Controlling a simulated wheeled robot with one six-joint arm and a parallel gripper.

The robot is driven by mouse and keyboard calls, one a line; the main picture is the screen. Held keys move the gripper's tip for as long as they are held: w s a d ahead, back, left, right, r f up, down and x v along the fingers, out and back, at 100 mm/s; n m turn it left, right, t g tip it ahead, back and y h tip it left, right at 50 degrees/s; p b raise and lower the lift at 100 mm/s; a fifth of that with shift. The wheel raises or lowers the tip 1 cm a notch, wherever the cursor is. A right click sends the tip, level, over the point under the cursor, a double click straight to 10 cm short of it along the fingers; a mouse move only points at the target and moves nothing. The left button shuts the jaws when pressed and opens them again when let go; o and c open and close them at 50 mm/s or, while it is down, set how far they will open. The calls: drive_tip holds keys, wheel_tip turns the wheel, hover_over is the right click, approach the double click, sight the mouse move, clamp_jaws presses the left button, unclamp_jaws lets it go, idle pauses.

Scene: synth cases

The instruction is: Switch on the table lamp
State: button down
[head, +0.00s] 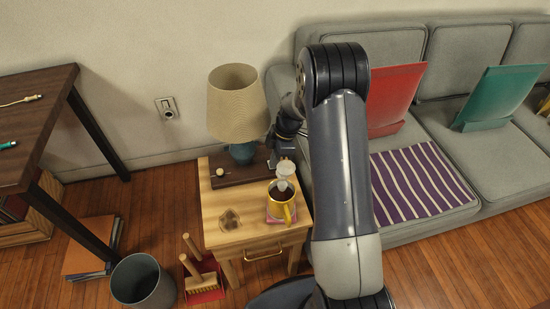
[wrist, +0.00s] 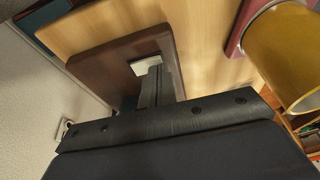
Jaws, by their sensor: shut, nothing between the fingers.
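The table lamp has a beige shade (head: 237,103) and a blue base (head: 243,152). It stands on a dark brown board (head: 232,176) on the wooden side table (head: 215,214). The shade shows no clear glow. A small pale round knob (head: 220,172) is at the board's left. My gripper (head: 274,160) is shut and empty, low at the right of the lamp base. In the wrist view its fingers (wrist: 153,85) point down at the brown board (wrist: 110,65), over a small whitish patch (wrist: 150,66) they partly hide. Contact cannot be told.
A yellow mug (head: 282,208) with dark contents stands close in front of my gripper on a reddish coaster (wrist: 235,42). A pale translucent item (head: 285,168) is just behind it. The sofa (head: 440,200) is close on the right; a wall outlet (head: 167,108) is behind left.

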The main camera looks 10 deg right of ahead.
drive_tip(key=shift+s+f+b, duration=0.15)
drive_tip(key=shift+f+b, duration=0.2)
drive_tip(key=shift+b, duration=0.25)
drive_tip(key=shift+r, duration=0.1)
drive_tip(key=shift+w+r, duration=0.2)
drive_tip(key=shift+w, duration=0.6)
